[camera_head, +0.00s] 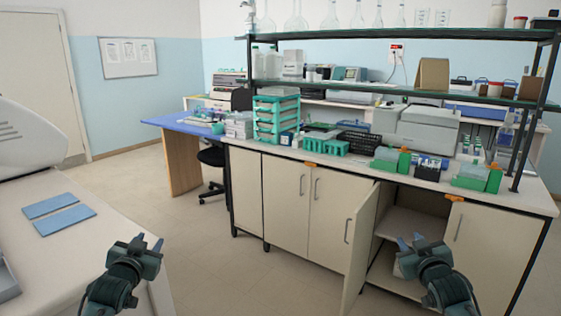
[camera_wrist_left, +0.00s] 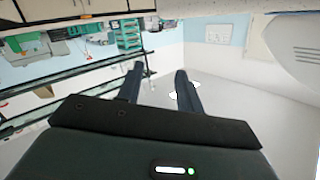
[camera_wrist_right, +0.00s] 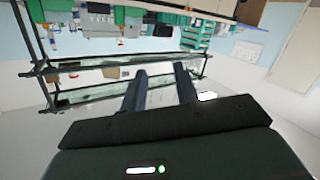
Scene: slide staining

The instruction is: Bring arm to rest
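My left gripper (camera_head: 148,243) is raised at the lower left of the head view, beside the white counter (camera_head: 75,188). Its two fingers stand apart with nothing between them, as the left wrist view (camera_wrist_left: 158,88) also shows. My right gripper (camera_head: 411,243) is raised at the lower right, in front of the lab bench's cabinets. Its fingers are apart and empty, also in the right wrist view (camera_wrist_right: 161,90). Neither gripper touches anything that I can see.
An open cabinet door (camera_head: 360,248) juts out near my right gripper. The lab bench (camera_head: 290,151) carries green racks, boxes and devices under a shelf (camera_head: 390,40). Two blue mats (camera_head: 64,220) lie on the left counter. The floor (camera_head: 190,210) between is clear.

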